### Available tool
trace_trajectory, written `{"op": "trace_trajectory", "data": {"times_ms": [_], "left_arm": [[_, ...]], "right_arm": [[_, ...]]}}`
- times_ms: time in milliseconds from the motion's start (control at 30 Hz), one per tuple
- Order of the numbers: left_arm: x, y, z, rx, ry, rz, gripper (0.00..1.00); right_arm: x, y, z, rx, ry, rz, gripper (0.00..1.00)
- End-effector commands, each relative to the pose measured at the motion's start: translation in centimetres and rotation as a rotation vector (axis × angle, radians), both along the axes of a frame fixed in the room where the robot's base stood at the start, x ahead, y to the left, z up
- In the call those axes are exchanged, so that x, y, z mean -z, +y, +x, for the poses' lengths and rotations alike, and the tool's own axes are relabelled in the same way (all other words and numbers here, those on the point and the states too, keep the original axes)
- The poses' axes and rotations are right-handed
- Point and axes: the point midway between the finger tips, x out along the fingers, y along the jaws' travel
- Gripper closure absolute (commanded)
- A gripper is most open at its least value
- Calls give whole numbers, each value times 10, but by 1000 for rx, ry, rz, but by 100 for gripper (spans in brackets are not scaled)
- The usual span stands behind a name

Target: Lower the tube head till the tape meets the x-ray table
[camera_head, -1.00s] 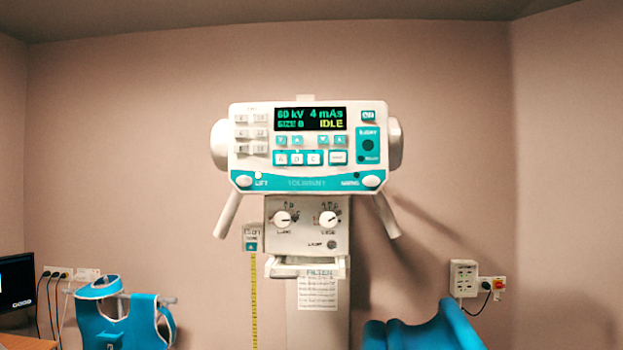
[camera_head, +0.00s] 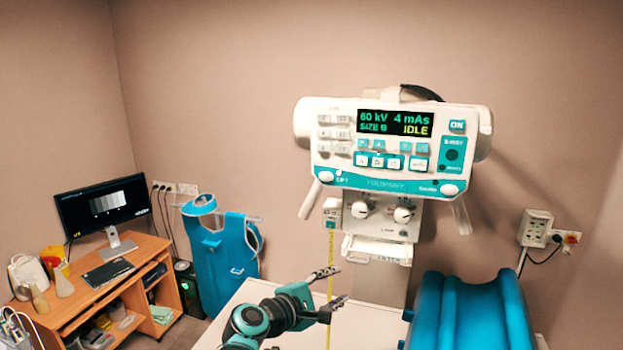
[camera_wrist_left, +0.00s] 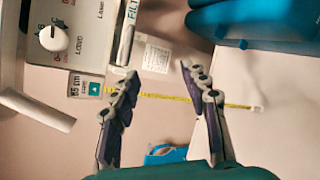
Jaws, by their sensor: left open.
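The white and teal tube head (camera_head: 385,150) stands on its column, its display reading 60 kV, 4 mAs and IDLE. A yellow tape (camera_head: 331,240) hangs down from its lower left side. In the left wrist view the tape (camera_wrist_left: 180,98) crosses behind my open fingers and ends in a pale tab (camera_wrist_left: 257,108); I cannot tell whether it touches the table. The pale x-ray table (camera_head: 375,328) lies below the head. My left gripper (camera_head: 334,287) is open and empty, beside the tape and below the head. My right gripper is not in view.
A blue padded piece (camera_head: 465,305) stands at the right of the table. A wooden desk (camera_head: 120,285) with a monitor (camera_head: 105,208) is further left. Two angled handles (camera_head: 311,199) stick down from the head.

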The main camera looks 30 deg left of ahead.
Motion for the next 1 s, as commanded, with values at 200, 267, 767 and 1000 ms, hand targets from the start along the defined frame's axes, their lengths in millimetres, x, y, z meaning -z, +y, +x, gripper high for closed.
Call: {"op": "trace_trajectory", "data": {"times_ms": [200,267,767,1000], "left_arm": [[-117,83,18,-208,-136,-434,55],[-131,98,19,-238,-164,-510,55],[-147,118,71,-272,-203,-617,55],[-146,119,95,-274,-203,-616,55]], "right_arm": [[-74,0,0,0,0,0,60],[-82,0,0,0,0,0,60],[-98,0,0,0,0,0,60],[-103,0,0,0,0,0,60]]}}
